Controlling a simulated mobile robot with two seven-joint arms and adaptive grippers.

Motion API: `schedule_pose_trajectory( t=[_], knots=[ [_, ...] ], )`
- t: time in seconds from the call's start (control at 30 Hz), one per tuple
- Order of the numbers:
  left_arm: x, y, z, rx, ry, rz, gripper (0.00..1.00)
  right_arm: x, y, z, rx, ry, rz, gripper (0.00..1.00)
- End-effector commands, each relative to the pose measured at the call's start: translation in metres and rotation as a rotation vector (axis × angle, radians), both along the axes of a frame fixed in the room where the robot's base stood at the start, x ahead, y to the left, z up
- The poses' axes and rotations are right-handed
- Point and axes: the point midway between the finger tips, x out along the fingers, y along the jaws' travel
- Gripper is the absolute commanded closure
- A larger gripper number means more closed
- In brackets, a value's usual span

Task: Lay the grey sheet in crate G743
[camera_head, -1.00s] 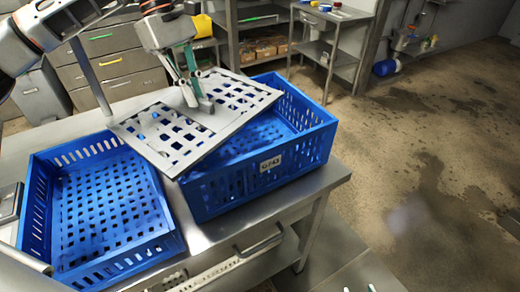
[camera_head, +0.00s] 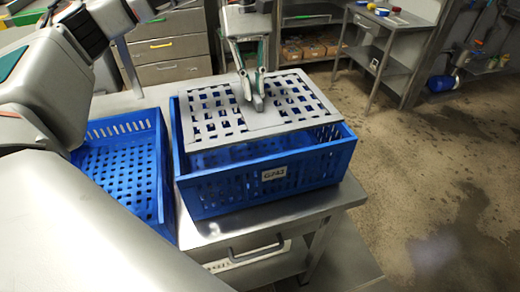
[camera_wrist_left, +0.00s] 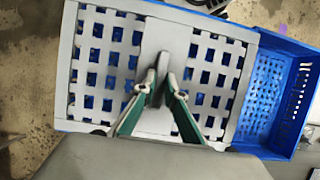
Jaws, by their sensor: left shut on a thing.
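The grey sheet (camera_head: 205,117) is a flat plate with square holes on both sides of a solid middle band. My left gripper (camera_head: 254,98) is shut on it at the middle band. The sheet is over the blue crate G743 (camera_head: 228,192), roughly lined up with it, and covers most of its opening. A gap shows at the crate's front; whether the sheet touches the rim I cannot tell. In the left wrist view my left gripper (camera_wrist_left: 160,85) is on the sheet (camera_wrist_left: 152,35), and a strip of the crate (camera_wrist_left: 66,40) shows. My right gripper is not in view.
A second blue crate (camera_head: 160,165) stands empty just left of G743, also in the left wrist view (camera_wrist_left: 272,38). Both are on a steel table (camera_head: 285,212). Drawers and shelves stand behind; the floor at right is clear.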

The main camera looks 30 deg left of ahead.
Motion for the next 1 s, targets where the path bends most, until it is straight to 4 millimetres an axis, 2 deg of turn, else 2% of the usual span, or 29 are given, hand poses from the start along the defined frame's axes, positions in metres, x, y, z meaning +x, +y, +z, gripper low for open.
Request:
schedule_pose_trajectory(
  t=[0.03,0.1,0.5,0.6,0.87,1.0],
  knots=[
    [-0.001,0.0,-0.015,-0.002,0.004,0.0,1.0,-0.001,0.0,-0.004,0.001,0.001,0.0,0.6],
    [-0.001,0.0,-0.032,-0.001,0.005,-0.001,1.0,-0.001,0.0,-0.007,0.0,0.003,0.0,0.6],
    [-0.001,0.0,-0.12,-0.001,0.002,0.001,1.0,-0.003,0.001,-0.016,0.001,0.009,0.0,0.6],
    [0.0,-0.001,-0.132,-0.001,0.002,0.001,1.0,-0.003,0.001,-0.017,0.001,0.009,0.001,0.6],
    [0.0,0.0,-0.148,-0.001,0.001,0.001,1.0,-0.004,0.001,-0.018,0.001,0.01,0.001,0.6],
    [0.0,-0.001,-0.168,-0.001,0.002,0.001,1.0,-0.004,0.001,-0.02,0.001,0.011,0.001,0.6]
  ],
)
